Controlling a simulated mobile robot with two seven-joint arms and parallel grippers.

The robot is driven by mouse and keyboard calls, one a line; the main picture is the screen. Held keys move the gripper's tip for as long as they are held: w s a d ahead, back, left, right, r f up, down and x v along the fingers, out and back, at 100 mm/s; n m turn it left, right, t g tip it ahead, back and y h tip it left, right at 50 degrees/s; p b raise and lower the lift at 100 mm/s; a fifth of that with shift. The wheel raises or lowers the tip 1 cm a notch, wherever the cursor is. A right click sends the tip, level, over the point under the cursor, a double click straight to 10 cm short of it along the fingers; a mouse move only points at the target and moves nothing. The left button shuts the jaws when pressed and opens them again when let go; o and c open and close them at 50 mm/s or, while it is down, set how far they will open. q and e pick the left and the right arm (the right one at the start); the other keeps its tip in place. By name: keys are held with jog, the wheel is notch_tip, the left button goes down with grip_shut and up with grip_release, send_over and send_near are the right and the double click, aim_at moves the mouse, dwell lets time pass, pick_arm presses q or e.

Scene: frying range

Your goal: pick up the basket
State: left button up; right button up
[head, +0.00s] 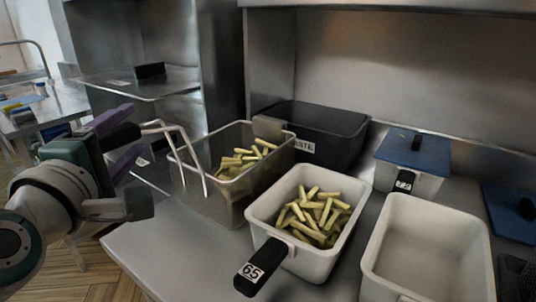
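The wire basket (207,199) stands at the left end of the steel counter with pale green-yellow fries in it. Its metal wire handle rises from the near left side and runs left to a black grip (121,137). My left gripper (122,139) comes in from the left, with one purple finger above the black grip and one below. The fingers look spread, with the grip between them; whether either touches it is hard to tell. The basket rests upright on the counter. My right gripper is not in view.
A white container of fries (260,213) with a black handle marked 65 stands right of the basket. A black waste bin (345,126) is behind. An empty white container (385,240) and a blue-lidded one (416,150) are further right. The counter's front left (160,250) is clear.

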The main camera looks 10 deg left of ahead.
pick_arm(q)
grip_shut()
dwell(0.3)
jog(key=shift+r, duration=0.1)
dwell(0.8)
